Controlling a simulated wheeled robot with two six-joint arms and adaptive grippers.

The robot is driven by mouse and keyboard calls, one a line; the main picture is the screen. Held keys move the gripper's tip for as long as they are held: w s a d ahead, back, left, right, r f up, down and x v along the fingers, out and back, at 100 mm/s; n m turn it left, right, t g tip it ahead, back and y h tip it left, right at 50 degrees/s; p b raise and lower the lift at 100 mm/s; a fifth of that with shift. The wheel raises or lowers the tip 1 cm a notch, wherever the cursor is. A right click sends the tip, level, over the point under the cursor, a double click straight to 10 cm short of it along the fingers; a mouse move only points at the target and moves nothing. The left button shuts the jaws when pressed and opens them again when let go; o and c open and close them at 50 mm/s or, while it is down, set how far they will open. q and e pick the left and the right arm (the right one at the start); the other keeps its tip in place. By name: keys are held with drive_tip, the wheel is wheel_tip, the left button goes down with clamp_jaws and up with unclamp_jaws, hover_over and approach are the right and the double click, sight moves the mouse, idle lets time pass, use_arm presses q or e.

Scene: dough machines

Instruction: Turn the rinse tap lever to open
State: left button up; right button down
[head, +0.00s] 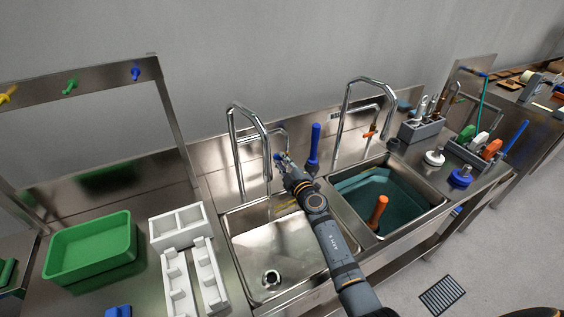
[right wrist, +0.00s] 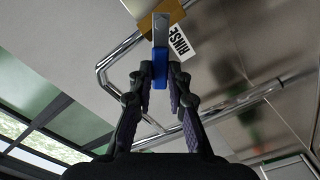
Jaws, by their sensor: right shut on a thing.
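The rinse tap lever (right wrist: 161,56) shows in the right wrist view as a silver bar with a blue grip, beside a "RINSE" label (right wrist: 180,41) and a brass-coloured block (right wrist: 168,14). My right gripper (right wrist: 161,74) is shut on the blue grip, with a finger on each side. In the head view my right gripper (head: 281,160) is at the back of the left sink (head: 285,248), by the chrome tap pipes (head: 236,150). It hides most of the lever there. My left gripper is not in view.
The right sink (head: 412,222) holds teal water and an orange-handled thing (head: 378,212). A blue upright handle (head: 315,142) stands just right of my gripper. A second tap has an orange lever (head: 369,134). A green tray (head: 90,250) and white racks (head: 178,227) stand left.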

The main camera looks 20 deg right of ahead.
drive_tip(key=m+p, duration=0.2)
drive_tip(key=d+r+m+p, duration=0.1)
drive_tip(key=m+p, duration=0.1)
drive_tip(key=d+r+m+p, duration=0.1)
drive_tip(key=m+p, duration=0.1)
drive_tip(key=shift+w, duration=0.2)
drive_tip(key=shift+d+f+m+p, duration=0.1)
drive_tip(key=shift+d+m+p, duration=0.2)
drive_tip(key=shift+m, duration=0.2)
idle(0.4)
drive_tip(key=c, duration=1.3)
unclamp_jaws()
